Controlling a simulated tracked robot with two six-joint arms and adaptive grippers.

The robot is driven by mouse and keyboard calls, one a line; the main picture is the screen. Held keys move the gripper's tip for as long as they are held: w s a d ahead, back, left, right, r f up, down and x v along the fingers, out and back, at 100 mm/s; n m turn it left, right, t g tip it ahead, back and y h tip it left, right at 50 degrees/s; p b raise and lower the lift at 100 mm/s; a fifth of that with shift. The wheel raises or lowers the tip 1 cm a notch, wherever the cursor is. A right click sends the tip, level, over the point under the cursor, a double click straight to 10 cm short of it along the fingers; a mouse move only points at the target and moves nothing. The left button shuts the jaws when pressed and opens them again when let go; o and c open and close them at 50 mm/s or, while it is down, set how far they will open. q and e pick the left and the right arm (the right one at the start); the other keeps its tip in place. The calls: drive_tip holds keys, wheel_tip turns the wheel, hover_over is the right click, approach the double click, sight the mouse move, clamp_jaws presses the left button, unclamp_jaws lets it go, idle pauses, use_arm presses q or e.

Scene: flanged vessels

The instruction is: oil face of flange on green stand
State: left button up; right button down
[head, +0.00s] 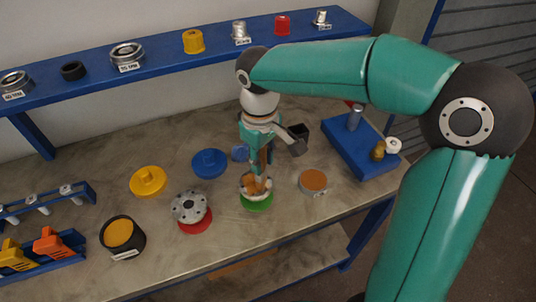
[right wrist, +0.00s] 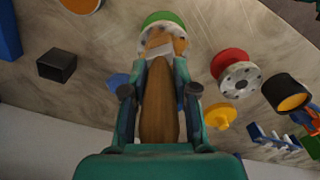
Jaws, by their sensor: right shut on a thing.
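The green stand (head: 257,203) is on the bench and bears a light grey flange (head: 245,192); the stand also shows in the right wrist view (right wrist: 160,17). My right gripper (head: 259,160) is shut on a brush with a brown wooden handle (right wrist: 158,110), pointing down over this flange. The brush's orange-brown tip is at the flange face and seems to touch it. The brush hides much of the face, so I cannot tell if oil is on it. My left gripper is not in view.
A grey flange (head: 187,207) sits on a red stand (head: 197,225) to the left. A yellow stand (head: 148,181) and a blue stand (head: 209,162) are bare. A shallow orange-topped dish (head: 314,181) and a dark orange-filled cup (head: 121,235) stand nearby. A blue shelf (head: 165,50) runs behind.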

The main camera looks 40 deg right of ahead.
drive_tip(key=shift+w+a, duration=0.1)
drive_tip(key=shift+a, duration=0.75)
drive_tip(key=shift+w+d+r, duration=0.1)
drive_tip(key=shift+d, duration=0.15)
drive_tip(key=s+d+r+p, duration=0.1)
drive_tip(key=d+r+p, duration=0.2)
drive_tip(key=r+p, duration=0.3)
drive_tip(key=shift+d+r+p, duration=0.25)
drive_tip(key=shift+r+p, duration=0.15)
drive_tip(key=shift+r, duration=0.5)
